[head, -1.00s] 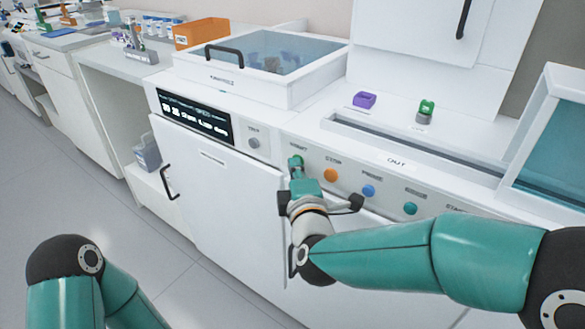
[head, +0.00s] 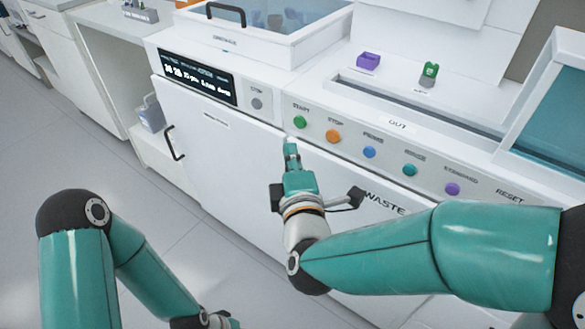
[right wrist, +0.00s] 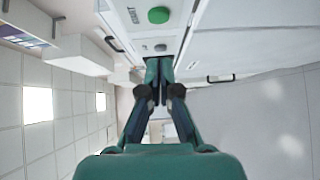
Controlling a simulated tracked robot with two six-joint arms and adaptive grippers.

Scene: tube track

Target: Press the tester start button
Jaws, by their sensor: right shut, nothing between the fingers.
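The green START button (head: 300,122) is at the left end of a row of coloured buttons on the white machine's front panel. It shows uncovered in the head view. A green round button (right wrist: 158,15) is at the top of the right wrist view, beyond the fingertips. My right gripper (head: 291,148) is shut and empty, just below and in front of the START button, with a visible gap between them. Its closed fingertips (right wrist: 159,62) show in the right wrist view. Of my left gripper, only a small part (head: 222,321) shows at the bottom edge of the head view.
Orange STOP (head: 333,136), blue (head: 369,152), teal (head: 409,170) and purple (head: 452,189) buttons run rightward. A dark display (head: 196,77) and a grey button (head: 257,104) are to the left. A purple block (head: 368,61) and green-capped item (head: 429,72) stand on top.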

